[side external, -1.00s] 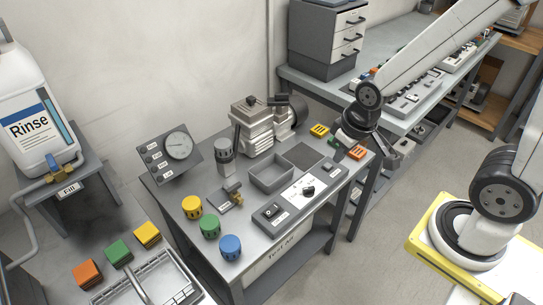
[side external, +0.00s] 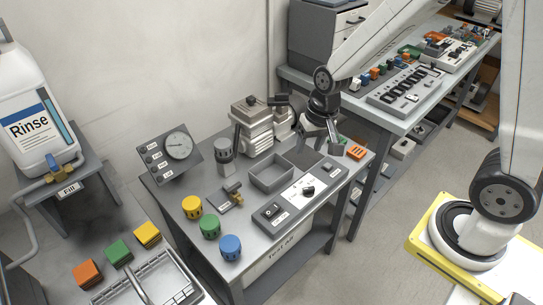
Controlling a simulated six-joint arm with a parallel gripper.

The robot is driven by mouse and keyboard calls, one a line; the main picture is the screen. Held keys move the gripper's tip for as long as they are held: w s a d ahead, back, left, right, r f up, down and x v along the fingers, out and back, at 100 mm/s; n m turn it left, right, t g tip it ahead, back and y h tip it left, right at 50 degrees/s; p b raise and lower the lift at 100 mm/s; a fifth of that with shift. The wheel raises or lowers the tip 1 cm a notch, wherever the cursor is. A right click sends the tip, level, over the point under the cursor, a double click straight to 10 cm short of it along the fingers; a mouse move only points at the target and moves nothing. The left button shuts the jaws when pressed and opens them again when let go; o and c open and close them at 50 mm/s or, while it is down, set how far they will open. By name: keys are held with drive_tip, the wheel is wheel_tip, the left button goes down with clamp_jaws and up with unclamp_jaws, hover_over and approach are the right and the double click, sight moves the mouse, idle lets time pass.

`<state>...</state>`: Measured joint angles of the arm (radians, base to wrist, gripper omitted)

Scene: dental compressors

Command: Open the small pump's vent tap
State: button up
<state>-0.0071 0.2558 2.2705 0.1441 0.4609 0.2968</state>
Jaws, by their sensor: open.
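A small tap (side external: 235,197) with a brass body and a grey handle sits on a small labelled plate near the middle of the test bench (side external: 262,225). I cannot read its label or tell how far it is turned. A grey pump (side external: 252,127) stands at the back of the bench; no tap is clearly visible on it. My gripper (side external: 317,141) is open and empty, pointing down over the bench's back right part. It is right of the pump and well apart from the brass tap.
A grey open tray (side external: 271,176) and a switch panel (side external: 308,190) lie in the middle. Yellow (side external: 192,207), green (side external: 210,226) and blue (side external: 231,247) knobs line the front left. A gauge panel (side external: 173,154) stands at the left. An orange block (side external: 356,152) lies at the right.

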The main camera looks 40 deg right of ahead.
drive_tip(key=w+a+f+m+g+y, duration=0.1)
drive_tip(key=w+a+f+m, duration=0.15)
drive_tip(key=w+m, duration=0.2)
drive_tip(key=w+a+f+m+y, duration=0.1)
drive_tip(key=w+f+m, duration=0.2)
drive_tip(key=w, duration=0.3)
drive_tip(key=m+y, duration=0.2)
drive_tip(key=m, duration=0.4)
approach(234, 186)
drive_tip(key=shift+w+a+f+g, duration=0.3)
drive_tip(key=shift+f+g, duration=0.05)
drive_tip(key=shift+g, duration=0.05)
drive_tip(key=shift+x, duration=3.85)
drive_tip(key=shift+d, duration=0.15)
clamp_jaws()
